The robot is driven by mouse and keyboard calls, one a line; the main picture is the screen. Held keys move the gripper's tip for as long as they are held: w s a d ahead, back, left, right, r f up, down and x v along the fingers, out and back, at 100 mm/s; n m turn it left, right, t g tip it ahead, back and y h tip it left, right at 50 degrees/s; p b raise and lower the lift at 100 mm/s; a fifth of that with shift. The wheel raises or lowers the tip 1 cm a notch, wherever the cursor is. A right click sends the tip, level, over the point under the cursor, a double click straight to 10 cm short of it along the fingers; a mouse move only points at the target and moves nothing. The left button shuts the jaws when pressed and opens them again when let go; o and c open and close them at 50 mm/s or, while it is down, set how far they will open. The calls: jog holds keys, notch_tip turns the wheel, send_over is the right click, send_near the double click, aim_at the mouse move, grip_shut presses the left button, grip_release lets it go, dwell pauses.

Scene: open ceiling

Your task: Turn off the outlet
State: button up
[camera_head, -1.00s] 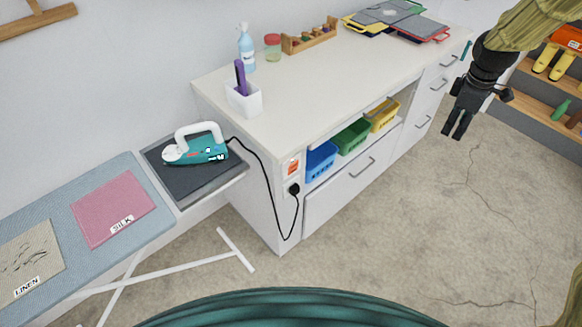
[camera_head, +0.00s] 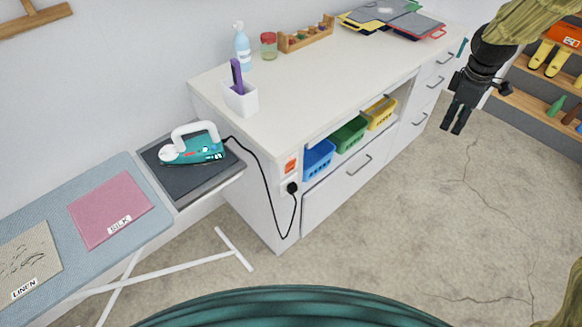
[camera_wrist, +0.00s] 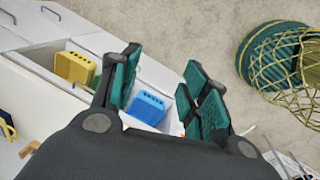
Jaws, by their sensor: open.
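The outlet (camera_head: 291,188) is on the end panel of the white cabinet, with a black plug in it. An orange-red switch (camera_head: 290,166) sits just above the plug. A black cord (camera_head: 262,178) runs from the plug to the teal iron (camera_head: 196,150) on its dark rest. My gripper (camera_head: 456,121) hangs in the air at the right in the head view, well apart from the outlet. In the wrist view, my gripper (camera_wrist: 158,98) is open and empty, its teal-padded fingers spread. I cannot make out the outlet in the wrist view.
An ironing board (camera_head: 75,200) with cloth samples stands at the left. The cabinet's open shelf holds a blue basket (camera_head: 319,158), a green basket (camera_head: 348,134) and a yellow basket (camera_head: 379,112). A white drawer (camera_head: 340,190) lies below them. The concrete floor (camera_head: 400,230) in front is clear.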

jog(key=shift+f, duration=0.15)
jog(key=c, duration=0.3)
jog(key=f, duration=0.1)
jog(key=a+f, duration=0.1)
jog(key=f, duration=0.1)
jog(key=shift+s+a, duration=0.3)
jog(key=shift+s, duration=0.05)
grip_shut()
jog(key=s+a+f+m, duration=0.2)
jog(key=s+a+f, duration=0.2)
jog(key=f, duration=0.4)
jog(key=s+a+f+m+y, duration=0.1)
jog(key=s+a+f, duration=0.3)
jog(key=f, duration=0.3)
jog(key=s+a+f+m, duration=0.2)
jog(key=s+a+f, duration=0.15)
jog(key=f, duration=0.45)
jog(key=s+a+f+m, duration=0.2)
jog(key=s+f, duration=0.2)
jog(key=s, duration=0.4)
jog(key=s+a+f+m+g, duration=0.1)
jog(key=s+a+f+m, duration=0.1)
jog(key=s, duration=0.6)
jog(key=s+a+f+m, duration=0.2)
jog(key=s+a+f, duration=0.2)
jog(key=s+f, duration=0.2)
jog(key=shift+s+g, duration=0.3)
jog(key=shift+s, duration=0.8)
